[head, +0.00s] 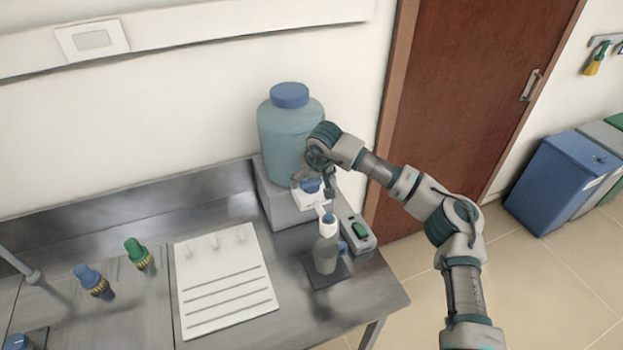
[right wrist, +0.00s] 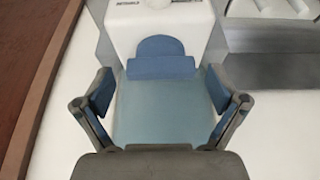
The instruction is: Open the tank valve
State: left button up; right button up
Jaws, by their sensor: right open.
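The tank (head: 288,130) is a light blue, see-through container with a dark blue cap, standing against the wall on a grey stand. A small blue valve part (head: 311,185) shows low on its front, partly covered by my right gripper (head: 306,177). My right gripper is at the tank's lower front, close to the valve; contact cannot be told. In the right wrist view my gripper (right wrist: 162,98) is open, its two fingers apart on either side of a light blue surface. A rounded blue part (right wrist: 161,57) lies beyond the fingertips, against a white block. My left gripper is out of view.
A grey bottle (head: 325,254) with a white and blue top stands on a dark pad below the gripper. A box with a green switch (head: 361,230) is beside it. A white panel (head: 225,281) and blue and green knobs are left. Floor bins stand right.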

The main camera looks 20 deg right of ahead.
jog(key=shift+s, duration=0.1)
jog(key=shift+r, duration=0.1)
jog(key=c, duration=1.1)
